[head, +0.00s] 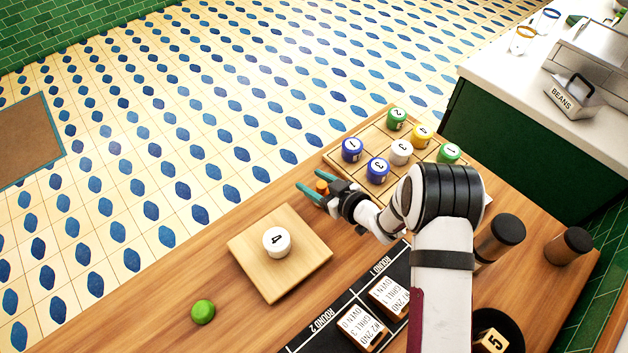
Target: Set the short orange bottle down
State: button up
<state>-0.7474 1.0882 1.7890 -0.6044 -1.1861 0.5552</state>
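My gripper (311,180) has teal fingers and reaches left from my arm, over the wooden counter near its far edge. A small orange bottle (322,187) sits between the two fingers, and they appear closed around it. Only its orange top and a bit of its side show; the rest is hidden by the fingers. I cannot tell whether its base touches the counter (215,285) or hangs just above it.
A gridded wooden tray (337,157) with several numbered jars stands just right of the gripper. A light board (252,240) bears a white jar (277,242) marked 4. A green ball (203,311) and a black scoreboard (320,337) lie nearer.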

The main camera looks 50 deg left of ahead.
jog(key=shift+d+r, duration=0.25)
jog(key=shift+d, duration=0.1)
jog(key=v, duration=1.1)
jog(key=shift+d, duration=0.15)
jog(key=shift+r, duration=0.1)
